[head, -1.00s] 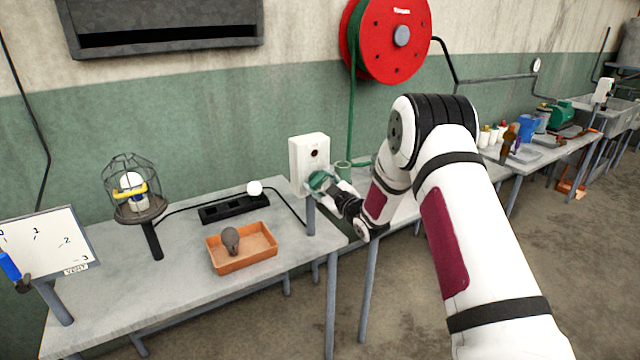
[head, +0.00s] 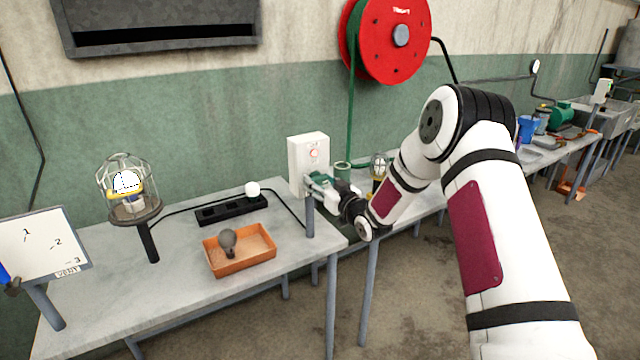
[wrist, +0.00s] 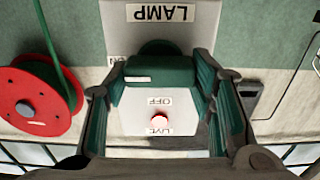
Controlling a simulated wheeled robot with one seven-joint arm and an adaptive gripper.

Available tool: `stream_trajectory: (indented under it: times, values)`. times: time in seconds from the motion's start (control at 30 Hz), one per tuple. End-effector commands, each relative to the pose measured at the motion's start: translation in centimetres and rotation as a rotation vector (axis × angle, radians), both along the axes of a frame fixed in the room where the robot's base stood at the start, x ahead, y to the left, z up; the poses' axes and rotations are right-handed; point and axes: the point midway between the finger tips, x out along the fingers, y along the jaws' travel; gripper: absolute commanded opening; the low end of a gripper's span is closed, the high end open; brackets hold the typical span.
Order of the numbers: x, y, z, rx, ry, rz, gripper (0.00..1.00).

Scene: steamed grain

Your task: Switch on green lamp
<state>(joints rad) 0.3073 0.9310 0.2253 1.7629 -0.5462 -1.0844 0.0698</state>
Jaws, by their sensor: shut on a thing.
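A white switch box (head: 305,150) stands on a post at the bench's right end. In the wrist view its face (wrist: 185,120) carries upside-down LAMP, OFF and LIVE labels. A small indicator (wrist: 159,119) glows pinkish red there. My gripper (head: 318,183) is at the front of the box, shut on its green handle (wrist: 160,72), with a finger on each side. A caged lamp (head: 127,185) on a stand at the left has a bright white bulb with a yellow band. A second caged lamp (head: 378,165) with a bright bulb shows partly behind my arm.
An orange tray (head: 262,262) holds a grey bulb (head: 228,242). A black socket strip (head: 225,212) with a white bulb (head: 252,188) lies behind it. A whiteboard (head: 45,240) stands at the left. A red hose reel (head: 375,45) hangs on the wall. The front bench area is clear.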

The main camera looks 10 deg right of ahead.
Motion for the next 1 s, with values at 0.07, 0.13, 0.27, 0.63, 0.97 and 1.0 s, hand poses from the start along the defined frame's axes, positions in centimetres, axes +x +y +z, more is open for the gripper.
stream_trajectory:
  times: [0.07,0.13,0.27,0.63,0.97,1.0]
  values:
    - [0.0,-0.02,-0.02,0.01,0.004,0.0,0.22]
    - [0.0,-0.02,-0.01,0.017,0.007,0.0,0.22]
    - [-0.01,-0.03,-0.01,0.021,0.007,0.0,0.22]
    - [-0.01,-0.03,-0.03,0.02,0.007,0.0,0.7]
    - [-0.24,-0.12,-0.02,0.019,0.007,-0.001,0.7]
    - [-0.49,-0.22,-0.04,0.018,0.008,-0.001,0.7]
